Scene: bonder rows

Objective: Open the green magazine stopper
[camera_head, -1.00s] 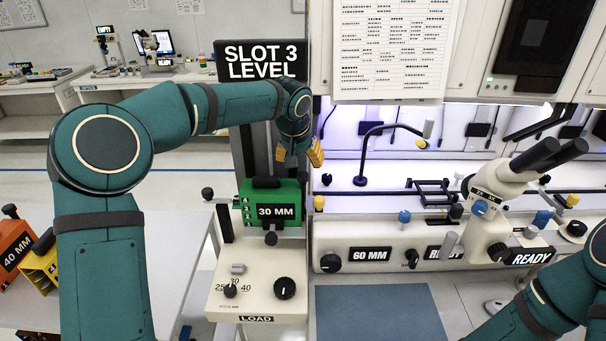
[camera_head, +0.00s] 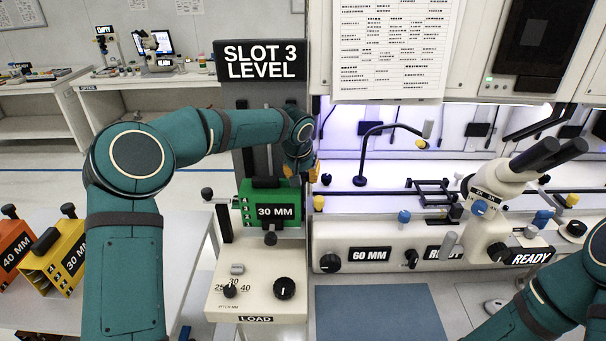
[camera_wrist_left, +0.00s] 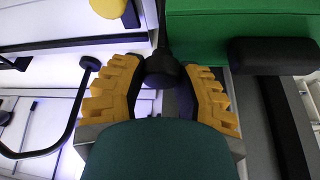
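The green magazine (camera_head: 284,190), labelled 30 MM, sits on the white loader under the SLOT 3 LEVEL sign. It also fills the upper right of the left wrist view (camera_wrist_left: 240,22). A round black knob on a rod (camera_wrist_left: 162,68), which looks like the stopper, is beside the magazine's edge. My left gripper (camera_wrist_left: 162,75), with yellow fingers, is open with one finger on each side of this knob; I cannot tell whether they touch it. In the head view the left gripper (camera_head: 314,171) is just behind the magazine's right end, partly hidden by my arm. My right gripper is out of view.
The loader (camera_head: 257,299) has a dial and a selector in front of the magazine. The bonder (camera_head: 340,243) stands close on the right, with a bent lamp arm (camera_head: 361,160) behind. Orange (camera_head: 12,250) and yellow (camera_head: 62,262) magazines stand on the left table.

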